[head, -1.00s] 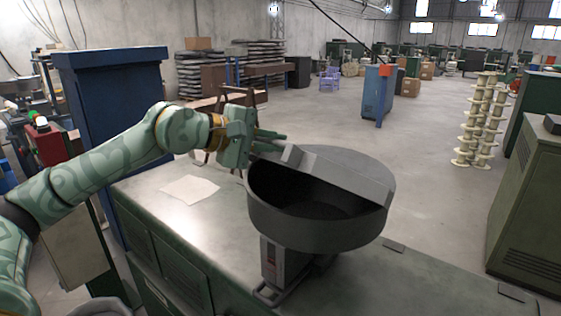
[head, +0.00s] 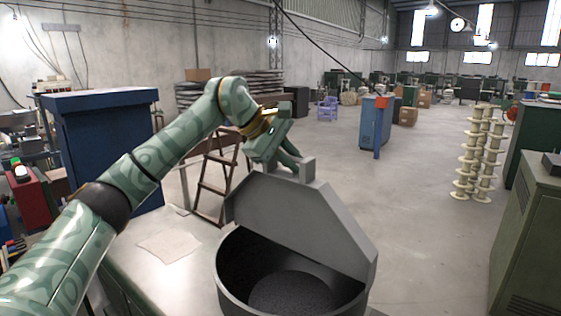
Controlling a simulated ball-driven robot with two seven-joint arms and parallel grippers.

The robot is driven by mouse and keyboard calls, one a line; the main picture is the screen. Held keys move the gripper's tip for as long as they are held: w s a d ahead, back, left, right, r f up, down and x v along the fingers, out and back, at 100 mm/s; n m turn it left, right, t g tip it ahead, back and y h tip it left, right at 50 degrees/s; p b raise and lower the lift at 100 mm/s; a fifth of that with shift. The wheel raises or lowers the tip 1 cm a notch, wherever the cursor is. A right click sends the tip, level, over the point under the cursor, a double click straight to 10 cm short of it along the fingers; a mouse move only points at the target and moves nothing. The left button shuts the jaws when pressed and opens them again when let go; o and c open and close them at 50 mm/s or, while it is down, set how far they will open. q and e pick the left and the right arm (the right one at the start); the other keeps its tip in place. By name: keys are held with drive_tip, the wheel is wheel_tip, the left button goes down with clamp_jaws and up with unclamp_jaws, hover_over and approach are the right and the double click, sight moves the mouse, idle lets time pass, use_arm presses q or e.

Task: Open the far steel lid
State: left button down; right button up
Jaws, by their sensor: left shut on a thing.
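The far steel lid (head: 300,221) is a grey half-lid on the far side of a round, dark grey steel pan (head: 229,285). It stands tilted up steeply, its flat face towards me. The pan's near side is uncovered, and a dark grainy surface shows inside. My left gripper (head: 290,160) is at the block-shaped handle (head: 306,170) on the lid's upper edge and is shut on it. The fingers partly hide the grip. My right gripper is not in view.
The pan stands on a green-grey cabinet top with a pale sheet (head: 168,246) to the left. A blue cabinet (head: 105,150) stands behind my left arm. A brown ladder (head: 217,178) is behind the lid, and a green cabinet (head: 530,240) is at right. Open floor lies between.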

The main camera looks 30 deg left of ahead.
use_arm(q)
drive_tip(key=shift+w+d+f+g, duration=0.15)
drive_tip(key=shift+w+g, duration=0.65)
drive_tip(key=shift+w, duration=0.85)
drive_tip(key=c, duration=1.5)
unclamp_jaws()
drive_tip(key=shift+o, duration=0.2)
drive_tip(key=shift+s, duration=0.1)
